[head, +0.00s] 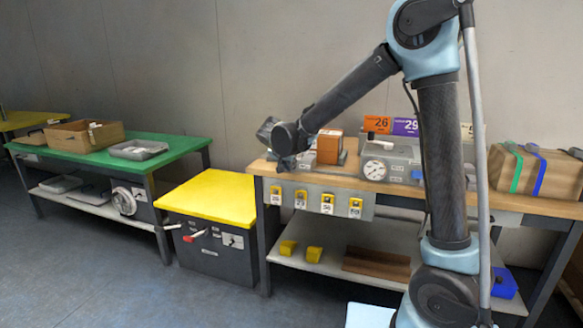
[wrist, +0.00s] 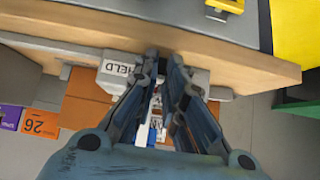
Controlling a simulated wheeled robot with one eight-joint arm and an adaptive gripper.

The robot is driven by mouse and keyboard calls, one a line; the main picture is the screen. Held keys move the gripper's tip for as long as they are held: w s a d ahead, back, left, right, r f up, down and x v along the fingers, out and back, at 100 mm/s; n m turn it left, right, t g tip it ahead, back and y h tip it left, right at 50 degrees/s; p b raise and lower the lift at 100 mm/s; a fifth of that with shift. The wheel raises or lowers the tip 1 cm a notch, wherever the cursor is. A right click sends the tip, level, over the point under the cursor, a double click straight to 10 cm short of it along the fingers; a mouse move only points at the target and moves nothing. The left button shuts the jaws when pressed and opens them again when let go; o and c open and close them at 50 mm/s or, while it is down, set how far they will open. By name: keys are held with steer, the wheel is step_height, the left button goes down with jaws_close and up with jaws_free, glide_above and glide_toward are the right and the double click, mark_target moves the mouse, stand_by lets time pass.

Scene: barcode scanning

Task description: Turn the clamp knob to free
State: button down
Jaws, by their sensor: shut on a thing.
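My gripper (head: 286,163) points down at the left end of the wooden bench, beside an orange-brown block (head: 329,146). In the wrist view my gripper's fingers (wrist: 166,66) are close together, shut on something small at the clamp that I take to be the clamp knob. The fingers hide the knob, so its turn position cannot be seen. A pale clamp part (wrist: 112,78) with a label reading "FIELD" stands just left of the fingers. The orange block (wrist: 84,102) lies behind it in the wrist view.
The wooden bench (head: 382,185) also bears a grey unit with a dial (head: 376,169) and numbered signs (head: 405,127). A strapped box (head: 535,172) is at right. A yellow-topped cabinet (head: 213,190) and a green table (head: 90,158) stand left. Open floor lies in front.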

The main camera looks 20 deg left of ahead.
stand_by(0.5)
steer(key=c, duration=2)
jaws_free()
steer(key=shift+o, duration=0.2)
steer(key=v, duration=1.1)
steer(key=shift+s+r, duration=0.25)
